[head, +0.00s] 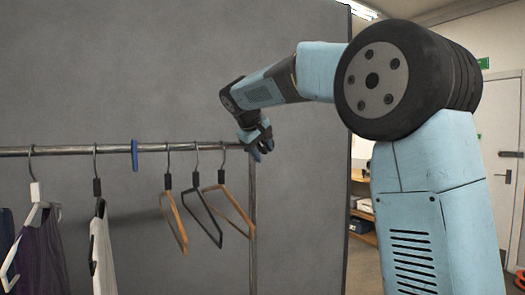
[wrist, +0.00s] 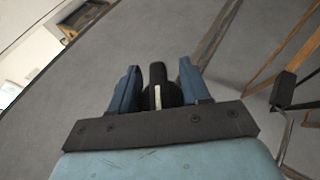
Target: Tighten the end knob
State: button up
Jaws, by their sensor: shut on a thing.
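My gripper (head: 262,150) is at the right end of the metal clothes rail (head: 112,149), by the top of the upright post (head: 252,220). In the wrist view my gripper (wrist: 159,68) has its two blue fingers shut on the end knob (wrist: 157,84), one finger on each side. The knob is black with a white mark that runs lengthwise along it. In the head view my gripper hides the knob. I cannot tell how tight the knob is.
Bare hangers (head: 200,205) hang on the rail left of my gripper. Clothes (head: 40,255) hang further left. A blue clip (head: 134,156) sits on the rail. A grey panel (head: 190,60) stands behind. Shelves (head: 364,205) and a door (head: 502,165) are at the right.

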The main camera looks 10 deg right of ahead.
jog(key=y, duration=0.1)
jog(key=g+y, duration=0.1)
jog(key=y, duration=0.1)
jog(key=shift+f+m+g, duration=0.3)
jog(key=shift+f+m, duration=0.1)
jog(key=shift+s+a+f+m+g+y, duration=0.1)
jog(key=shift+a+m+g+y, duration=0.2)
jog(key=shift+y, duration=0.5)
jog(key=shift+s+a+g+y, duration=0.1)
jog(key=shift+g+y, duration=0.3)
jog(key=shift+y, duration=0.4)
jog(key=o, duration=0.9)
jog(key=shift+o, duration=0.2)
